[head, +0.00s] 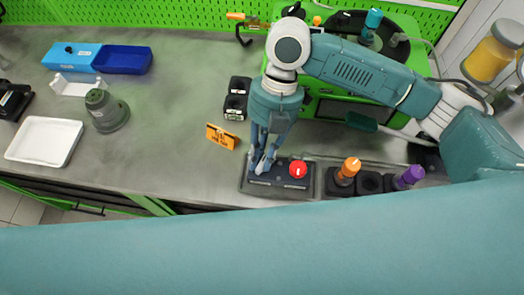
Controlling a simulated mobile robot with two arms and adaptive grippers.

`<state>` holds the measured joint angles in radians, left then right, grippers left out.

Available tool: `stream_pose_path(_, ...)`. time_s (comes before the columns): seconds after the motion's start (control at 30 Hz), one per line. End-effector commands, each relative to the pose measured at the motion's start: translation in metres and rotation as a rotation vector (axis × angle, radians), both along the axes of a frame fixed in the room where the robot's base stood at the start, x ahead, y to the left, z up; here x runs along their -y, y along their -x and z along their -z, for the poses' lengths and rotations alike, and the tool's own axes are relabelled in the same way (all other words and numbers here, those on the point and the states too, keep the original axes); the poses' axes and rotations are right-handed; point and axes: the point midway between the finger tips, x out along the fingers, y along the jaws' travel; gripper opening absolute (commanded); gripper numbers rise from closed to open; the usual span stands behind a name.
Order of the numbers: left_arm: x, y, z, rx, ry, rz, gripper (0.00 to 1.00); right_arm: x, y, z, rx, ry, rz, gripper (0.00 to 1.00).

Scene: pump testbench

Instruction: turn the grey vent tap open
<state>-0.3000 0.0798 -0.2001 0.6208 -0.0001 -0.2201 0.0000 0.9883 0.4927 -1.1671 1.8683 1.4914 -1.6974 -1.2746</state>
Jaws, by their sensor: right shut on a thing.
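My right gripper (262,167) reaches down to the left part of a dark panel (283,187) at the front of the bench. Its fingers are closed together at the panel's surface, left of a round red button (298,169). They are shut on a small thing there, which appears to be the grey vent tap. The fingers hide the tap almost wholly, so I cannot tell which way its handle points. My left gripper is not in view.
Right of the panel stand an orange-topped tool (349,168) and a purple-topped tool (411,175) in dark holders. An orange sign (221,136) stands left of my gripper. Behind my arm is a green machine (322,105).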

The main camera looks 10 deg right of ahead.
Motion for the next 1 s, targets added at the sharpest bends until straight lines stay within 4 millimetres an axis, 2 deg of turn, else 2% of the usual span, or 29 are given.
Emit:
stream_pose_path(0.4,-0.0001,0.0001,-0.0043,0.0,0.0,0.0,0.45,-0.0025,0.0007,0.0004,0.0,0.0,-0.279,0.0)
stream_pose_path(1.0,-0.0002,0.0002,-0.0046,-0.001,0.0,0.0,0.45,-0.0026,0.0009,0.0009,0.001,0.0,-0.364,0.0)
